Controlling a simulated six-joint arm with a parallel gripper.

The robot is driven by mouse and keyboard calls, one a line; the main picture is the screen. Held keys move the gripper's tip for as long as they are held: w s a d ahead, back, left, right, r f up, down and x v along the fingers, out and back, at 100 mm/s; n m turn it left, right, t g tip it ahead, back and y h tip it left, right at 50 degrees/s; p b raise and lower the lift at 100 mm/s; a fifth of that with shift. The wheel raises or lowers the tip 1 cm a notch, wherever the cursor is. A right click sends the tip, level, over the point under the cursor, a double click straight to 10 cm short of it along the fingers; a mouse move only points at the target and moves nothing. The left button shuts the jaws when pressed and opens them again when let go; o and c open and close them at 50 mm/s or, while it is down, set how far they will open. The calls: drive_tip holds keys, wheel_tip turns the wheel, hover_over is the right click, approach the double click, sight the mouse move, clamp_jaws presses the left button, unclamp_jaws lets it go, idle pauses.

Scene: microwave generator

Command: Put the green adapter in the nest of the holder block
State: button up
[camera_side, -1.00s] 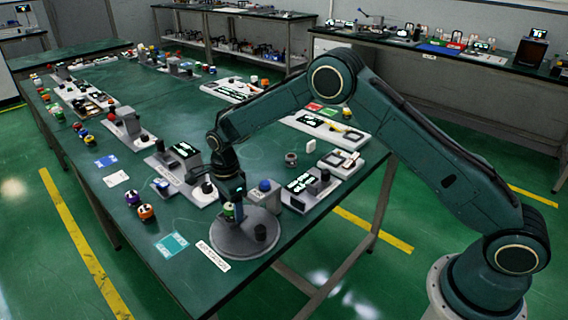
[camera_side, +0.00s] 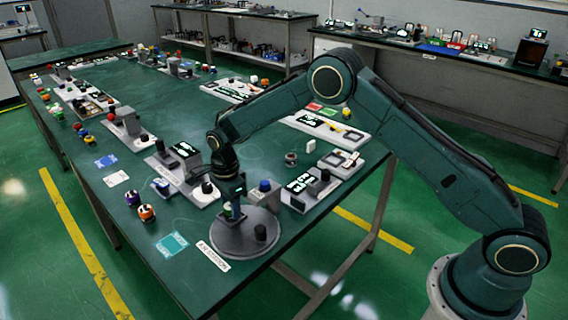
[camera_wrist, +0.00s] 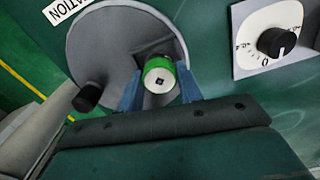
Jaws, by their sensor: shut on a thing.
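The green adapter (camera_wrist: 159,77) is a short cylinder with a green band and a pale top that has a small dark square hole. My gripper (camera_wrist: 160,92) is shut on it, with one blue finger on each side in the wrist view. In the side view my gripper (camera_side: 232,210) hangs over the round grey plate (camera_side: 262,222), and the adapter (camera_side: 227,210) shows small between the fingers. The plate also fills the wrist view behind the adapter (camera_wrist: 95,45). A dark area shows just behind the adapter. I cannot tell whether the adapter touches what is below it.
A black knob post (camera_side: 260,232) stands on the round plate. A white dial panel (camera_wrist: 270,38) lies to the right in the wrist view. Purple (camera_side: 132,198) and orange (camera_side: 147,213) adapters stand left on the table.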

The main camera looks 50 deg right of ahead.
drive_tip(key=shift+r, duration=0.15)
wheel_tip(320, 180, up, 20)
idle(0.6)
idle(0.5)
drive_tip(key=s+d+m, duration=0.3)
drive_tip(key=d+m, duration=0.2)
drive_tip(key=d, duration=1.5)
drive_tip(key=s+d+m, duration=0.2)
drive_tip(key=d+m, duration=0.2)
drive_tip(key=d, duration=1.7)
drive_tip(key=f, duration=1.5)
drive_tip(key=shift+s+a+f, duration=0.1)
drive_tip(key=shift+s+a, duration=0.05)
drive_tip(key=shift+a, duration=0.15)
drive_tip(key=shift+f, duration=0.1)
hover_over(334, 161)
drive_tip(key=shift+f, duration=2.05)
